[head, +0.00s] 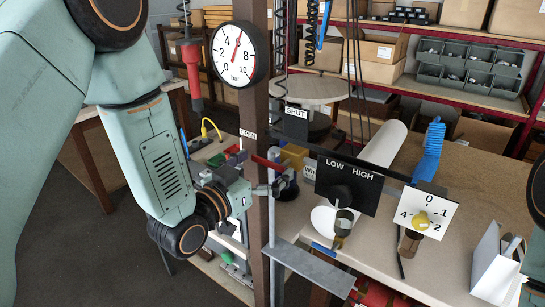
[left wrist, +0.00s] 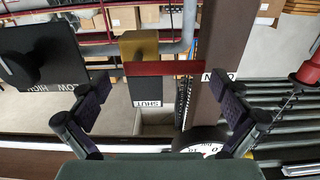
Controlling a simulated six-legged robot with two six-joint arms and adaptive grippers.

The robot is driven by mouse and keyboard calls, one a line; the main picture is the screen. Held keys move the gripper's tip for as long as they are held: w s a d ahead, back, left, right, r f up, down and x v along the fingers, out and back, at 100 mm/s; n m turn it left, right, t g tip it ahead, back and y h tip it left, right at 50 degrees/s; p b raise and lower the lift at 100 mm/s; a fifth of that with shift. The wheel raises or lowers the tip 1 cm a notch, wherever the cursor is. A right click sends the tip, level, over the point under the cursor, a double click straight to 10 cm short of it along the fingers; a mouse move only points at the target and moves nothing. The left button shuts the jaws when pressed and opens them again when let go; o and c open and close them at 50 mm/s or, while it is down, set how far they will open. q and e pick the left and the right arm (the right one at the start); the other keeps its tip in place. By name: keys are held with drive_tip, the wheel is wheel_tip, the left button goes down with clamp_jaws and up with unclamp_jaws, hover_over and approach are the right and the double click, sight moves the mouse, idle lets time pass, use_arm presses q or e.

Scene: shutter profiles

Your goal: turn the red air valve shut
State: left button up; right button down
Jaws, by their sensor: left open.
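The red valve lever (head: 262,162) is partly hidden behind the brown post and my gripper in the head view. In the left wrist view the red lever (left wrist: 165,68) lies straight across, in front of a gold block, its right end by the OPEN label (left wrist: 220,77). The SHUT label (left wrist: 148,104) sits off to the lever's side, on a dark plate; it also shows in the head view (head: 296,112). My left gripper (head: 264,177) is open close to the lever. In the left wrist view its two fingers (left wrist: 162,88) stand apart on either side of the lever, with no contact visible.
The brown post (head: 254,120) stands beside my left gripper and carries a round bar gauge (head: 239,54). A black LOW/HIGH switch plate (head: 348,186) and a white numbered dial (head: 422,212) stand to the right. A red tool (head: 191,70) hangs at the left.

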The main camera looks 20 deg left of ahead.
use_arm(q)
drive_tip(key=shift+w+d, duration=0.2)
drive_tip(key=shift+w, duration=0.5)
drive_tip(key=shift+w+a, duration=0.2)
drive_tip(key=shift+a, duration=0.25)
drive_tip(key=shift+w+d, duration=0.1)
drive_tip(key=shift+d, duration=0.45)
drive_tip(key=shift+c, duration=2.1)
drive_tip(key=shift+a, duration=0.35)
drive_tip(key=shift+c, duration=1.4)
drive_tip(key=shift+d, duration=0.15)
drive_tip(key=c, duration=0.9)
